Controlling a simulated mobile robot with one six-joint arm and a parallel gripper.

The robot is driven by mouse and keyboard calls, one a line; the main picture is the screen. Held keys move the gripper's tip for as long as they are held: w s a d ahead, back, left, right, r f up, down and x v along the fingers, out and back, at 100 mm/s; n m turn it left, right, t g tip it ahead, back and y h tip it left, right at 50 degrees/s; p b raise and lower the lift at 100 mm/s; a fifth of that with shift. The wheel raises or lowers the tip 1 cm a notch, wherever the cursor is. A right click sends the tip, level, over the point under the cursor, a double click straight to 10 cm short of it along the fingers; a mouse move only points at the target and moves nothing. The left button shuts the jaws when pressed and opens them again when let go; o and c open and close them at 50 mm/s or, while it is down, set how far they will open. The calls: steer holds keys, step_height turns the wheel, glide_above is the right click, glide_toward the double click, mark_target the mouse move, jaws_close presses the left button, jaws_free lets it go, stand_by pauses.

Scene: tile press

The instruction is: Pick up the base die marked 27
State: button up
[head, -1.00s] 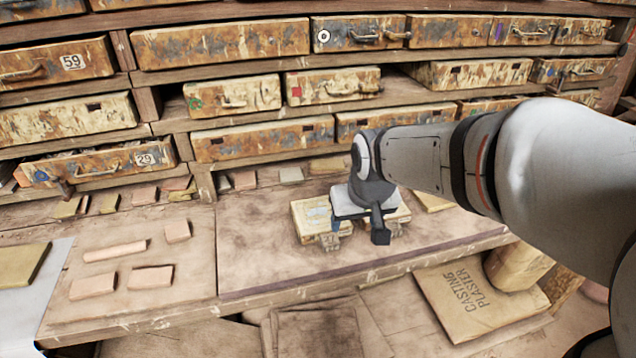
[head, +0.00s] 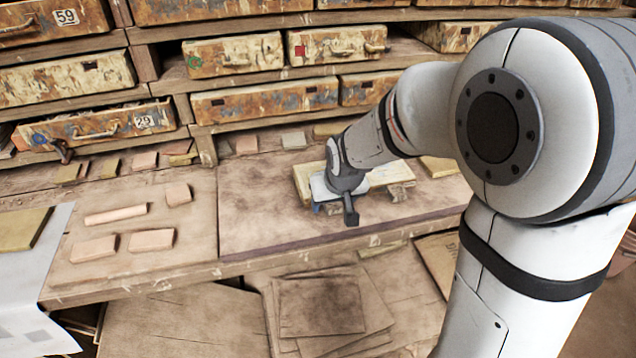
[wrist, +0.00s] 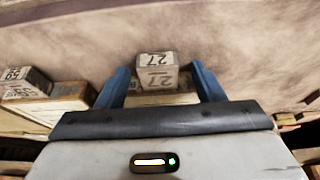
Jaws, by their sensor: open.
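The base die marked 27 (wrist: 157,72) is a small pale block with dark 27 on its top and near side. In the wrist view it lies between the two blue fingers of my gripper (wrist: 160,67), with a gap on each side. My gripper is open and holds nothing. In the head view my gripper (head: 333,208) is low over the bench beside a pale wooden block (head: 398,174). The die is hidden there behind my wrist and gripper.
In the wrist view another block marked 59 (wrist: 22,82) stands at the left by a wooden block (wrist: 62,103). Several pinkish slabs (head: 151,239) lie on the left of the bench (head: 265,215). Drawers (head: 265,101) stand behind. The bench front edge is close.

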steer(key=shift+c, duration=0.2)
steer(key=shift+r, duration=0.1)
jaws_close()
stand_by(0.4)
